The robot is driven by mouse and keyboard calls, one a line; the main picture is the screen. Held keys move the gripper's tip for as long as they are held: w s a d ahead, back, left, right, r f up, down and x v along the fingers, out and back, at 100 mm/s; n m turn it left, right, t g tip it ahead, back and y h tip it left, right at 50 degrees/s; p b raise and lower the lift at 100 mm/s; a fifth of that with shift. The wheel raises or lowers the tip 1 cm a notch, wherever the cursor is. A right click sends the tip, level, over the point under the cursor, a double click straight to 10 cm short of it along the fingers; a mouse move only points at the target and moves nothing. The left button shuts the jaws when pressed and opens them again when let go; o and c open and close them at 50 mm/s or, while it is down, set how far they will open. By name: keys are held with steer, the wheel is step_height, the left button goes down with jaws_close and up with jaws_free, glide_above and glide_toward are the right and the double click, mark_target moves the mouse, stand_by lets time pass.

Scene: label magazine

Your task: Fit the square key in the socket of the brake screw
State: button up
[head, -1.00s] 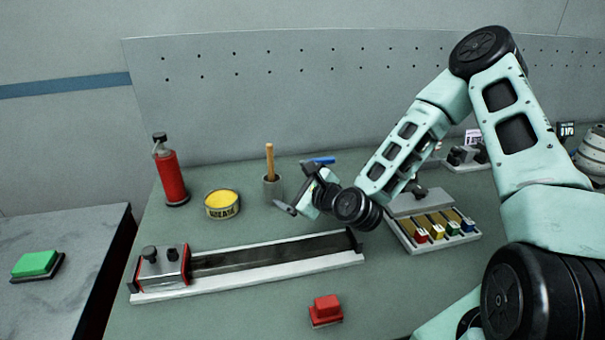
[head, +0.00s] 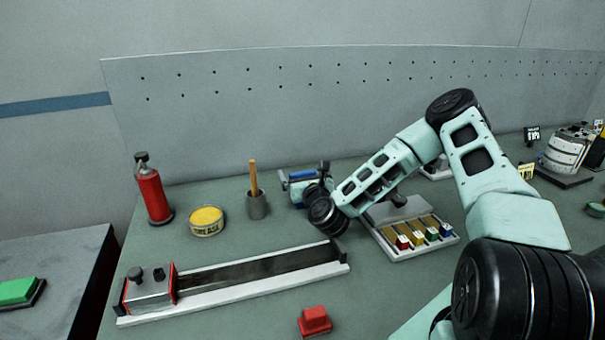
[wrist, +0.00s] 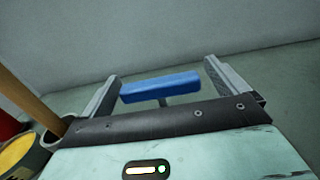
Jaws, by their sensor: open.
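A bar-shaped blue handle (head: 302,174), which looks like the square key's grip, stands near the back of the bench. In the wrist view the blue handle (wrist: 160,87) lies between the two fingers of my gripper (wrist: 162,70), on a thin dark stem. My gripper is open, with a gap at each end of the handle; whether either finger touches it I cannot tell. The key's lower end is hidden. A long rail unit (head: 260,281) lies in front, with a metal block (head: 150,290) bearing two dark knobs at its left end. I cannot make out the brake screw's socket.
A cup with a wooden-handled tool (head: 257,205) and a yellow grease tin (head: 206,221) stand left of my gripper. Farther left is a red bottle (head: 152,193). A tray of coloured pieces (head: 392,246) is to the right, a red button (head: 315,320) in front.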

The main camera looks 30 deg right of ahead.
steer(key=shift+w+d, duration=0.1)
steer(key=shift+w, duration=0.3)
steer(key=shift+c, duration=0.4)
steer(key=c, duration=1)
